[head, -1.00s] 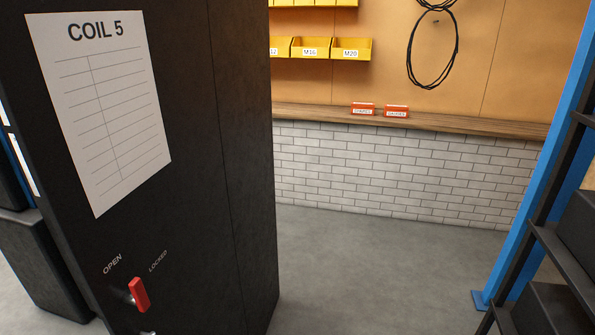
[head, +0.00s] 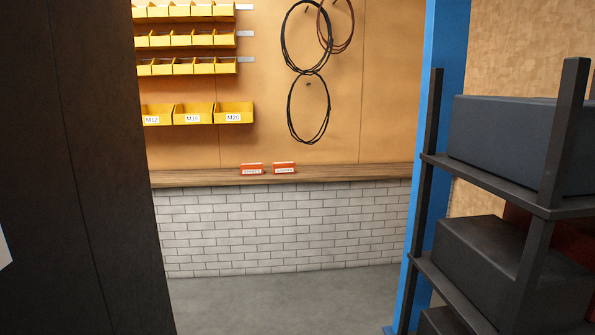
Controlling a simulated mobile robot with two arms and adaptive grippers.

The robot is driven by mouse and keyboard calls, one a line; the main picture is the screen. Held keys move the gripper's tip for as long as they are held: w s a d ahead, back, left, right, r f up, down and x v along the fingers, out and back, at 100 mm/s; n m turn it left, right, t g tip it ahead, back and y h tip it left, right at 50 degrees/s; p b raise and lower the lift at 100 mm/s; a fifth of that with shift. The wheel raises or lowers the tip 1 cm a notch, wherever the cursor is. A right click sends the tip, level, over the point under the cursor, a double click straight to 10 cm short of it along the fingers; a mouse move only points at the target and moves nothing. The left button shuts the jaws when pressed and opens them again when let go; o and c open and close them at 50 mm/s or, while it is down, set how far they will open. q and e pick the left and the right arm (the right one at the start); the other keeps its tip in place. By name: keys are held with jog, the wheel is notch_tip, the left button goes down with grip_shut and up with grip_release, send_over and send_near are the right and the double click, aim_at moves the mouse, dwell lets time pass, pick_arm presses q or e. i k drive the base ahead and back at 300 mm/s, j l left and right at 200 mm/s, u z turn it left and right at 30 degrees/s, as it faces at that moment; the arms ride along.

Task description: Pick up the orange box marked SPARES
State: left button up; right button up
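Two small orange-red boxes with white labels stand side by side on the wooden ledge (head: 350,174) against the far wall. The left box (head: 252,169) and the right box (head: 285,168) look alike, with a small gap between them. Their labels are too small to read surely, so I cannot tell which is marked SPARES. Neither of my grippers is in view.
A dark cabinet (head: 75,170) fills the left side. A blue post (head: 441,100) and a black rack (head: 545,212) with dark boxes stand at right. Grey floor (head: 280,300) between them is clear. Yellow bins (head: 194,113) and black cable loops (head: 308,107) hang above the ledge.

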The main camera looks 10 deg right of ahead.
aim_at(250, 169)
jog(key=i+z, duration=0.15)
jog(key=i, duration=3.05)
jog(key=i+u, duration=0.1)
jog(key=i, duration=0.95)
jog(key=i+l, duration=0.15)
jog(key=i, duration=0.85)
jog(key=j+u, duration=0.05)
